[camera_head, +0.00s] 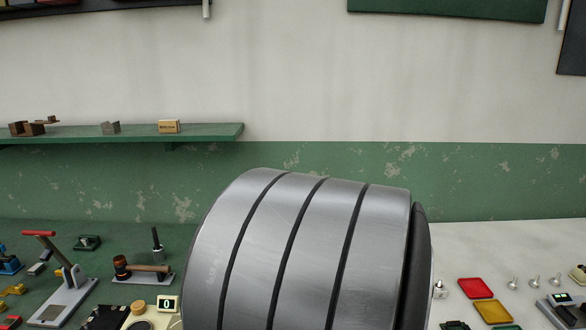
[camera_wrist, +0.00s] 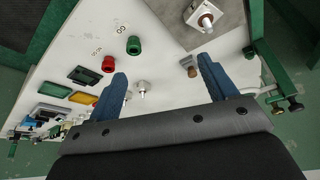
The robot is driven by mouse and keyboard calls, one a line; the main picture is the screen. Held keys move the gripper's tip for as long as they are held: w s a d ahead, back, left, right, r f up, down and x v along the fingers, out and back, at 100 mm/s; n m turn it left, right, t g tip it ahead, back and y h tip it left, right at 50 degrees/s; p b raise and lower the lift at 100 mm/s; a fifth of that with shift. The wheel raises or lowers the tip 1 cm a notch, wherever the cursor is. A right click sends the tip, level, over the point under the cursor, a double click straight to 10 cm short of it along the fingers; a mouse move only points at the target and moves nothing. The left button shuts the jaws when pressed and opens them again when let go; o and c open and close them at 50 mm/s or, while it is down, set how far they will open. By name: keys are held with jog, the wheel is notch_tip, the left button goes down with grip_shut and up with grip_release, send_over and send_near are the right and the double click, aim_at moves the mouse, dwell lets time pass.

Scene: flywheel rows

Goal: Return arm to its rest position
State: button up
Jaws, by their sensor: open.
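My gripper (camera_wrist: 163,80) shows in the wrist view with its two blue fingers spread apart. Nothing is between the fingertips, and the white panel (camera_wrist: 165,112) lies beyond them. A silver toggle switch (camera_wrist: 142,90) appears just right of the left finger, and a brown-tipped knob (camera_wrist: 191,71) just left of the right finger. Whether the fingers touch the panel cannot be told. My gripper is not visible in the head view, where a large grey banded part of my arm covers the lower middle and hides the bench behind it.
The wrist view shows a red knob (camera_wrist: 109,64), a green knob (camera_wrist: 133,46), a metal switch (camera_wrist: 206,21) and green clamps. In the head view, a red-handled lever tool (camera_head: 65,285) and a counter (camera_head: 167,304) stand left. A green shelf (camera_head: 200,134) hangs behind.

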notch_tip(320, 180, up, 2)
jog(key=s+d, duration=0.2)
jog(key=d, duration=0.1)
jog(key=w+d+f+m, duration=0.1)
jog(key=w+d+m, duration=0.1)
jog(key=w+d, duration=0.4)
jog(key=w+d+f+m+g+h, duration=0.1)
jog(key=w+d+m, duration=0.1)
jog(key=w+d, duration=0.4)
jog(key=d, duration=0.2)
jog(key=shift+w+d+f+m, duration=0.25)
jog(key=shift+d+f+m, duration=0.05)
jog(key=shift+d+f, duration=0.05)
